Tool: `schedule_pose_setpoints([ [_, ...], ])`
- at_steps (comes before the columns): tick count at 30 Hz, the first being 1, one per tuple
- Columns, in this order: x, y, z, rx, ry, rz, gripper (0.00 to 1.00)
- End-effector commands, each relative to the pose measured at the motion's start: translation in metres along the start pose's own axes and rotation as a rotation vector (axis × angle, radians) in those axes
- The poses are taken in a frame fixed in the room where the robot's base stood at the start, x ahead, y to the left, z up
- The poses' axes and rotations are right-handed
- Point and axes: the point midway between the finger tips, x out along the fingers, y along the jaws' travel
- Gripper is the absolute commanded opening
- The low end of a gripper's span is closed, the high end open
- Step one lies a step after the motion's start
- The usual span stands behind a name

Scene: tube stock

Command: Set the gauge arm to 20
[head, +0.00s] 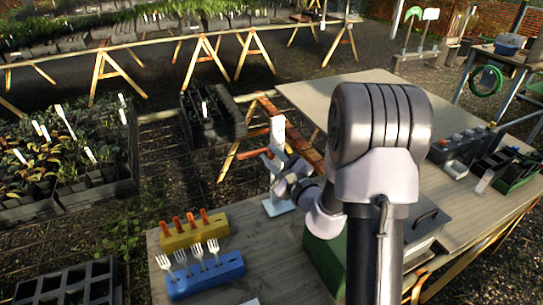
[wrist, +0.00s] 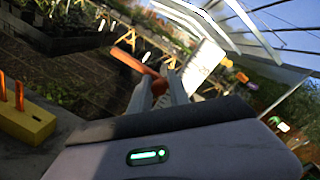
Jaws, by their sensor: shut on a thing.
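The gauge (head: 278,128) is a white upright plate on a pale foot, standing near the back edge of the table. Its white plate (wrist: 205,62) shows right of my fingers in the wrist view; I cannot read its marks. The orange gauge arm (head: 252,153) sticks out to the left of the plate, and in the wrist view the gauge arm (wrist: 134,62) slopes up to the left. My gripper (head: 272,160) is shut on the gauge arm; in the wrist view the fingertips (wrist: 160,84) lie around its near end. My wrist hides part of the gauge post.
A yellow block with orange pegs (head: 183,236) and a blue block with white forks (head: 205,280) stand on the table left of the gauge. A green box (head: 325,262) is partly behind my arm. Dark trays (head: 465,150) stand at the right. The tabletop behind my arm is bare.

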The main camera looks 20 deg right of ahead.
Motion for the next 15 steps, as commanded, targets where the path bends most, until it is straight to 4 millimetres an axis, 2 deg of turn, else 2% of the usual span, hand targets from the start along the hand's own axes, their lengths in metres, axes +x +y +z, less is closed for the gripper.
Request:
schedule_pose_setpoints([
  [10,0.000,-0.002,0.001,0.001,0.000,-0.002,0.00],
  [15,0.000,-0.019,0.018,-0.001,0.000,-0.002,0.00],
])
